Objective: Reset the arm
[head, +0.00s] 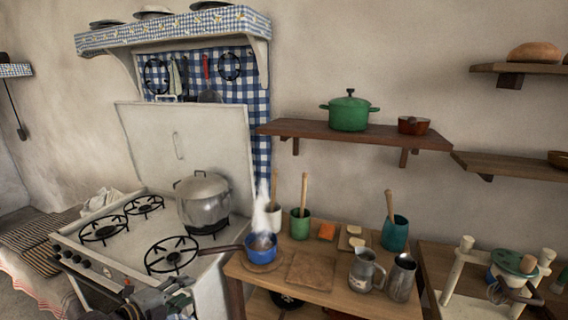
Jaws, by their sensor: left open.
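My left gripper (178,294) is at the bottom edge of the head view, in front of the stove (75,243). It is open and I see nothing between its fingers. The lower part of its arm is cut off by the picture edge. It is apart from the blue saucepan (259,246), which stands to its upper right on the wooden table with its handle reaching left over the stove edge. My right gripper is not in view.
A lidded metal pot (203,204) stands on the stove's back right burner. The wooden table (338,297) holds a cutting board (310,270), metal jugs (402,278) and utensil cups (300,225). A shelf (355,134) carries a green pot (349,113). The front burners are bare.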

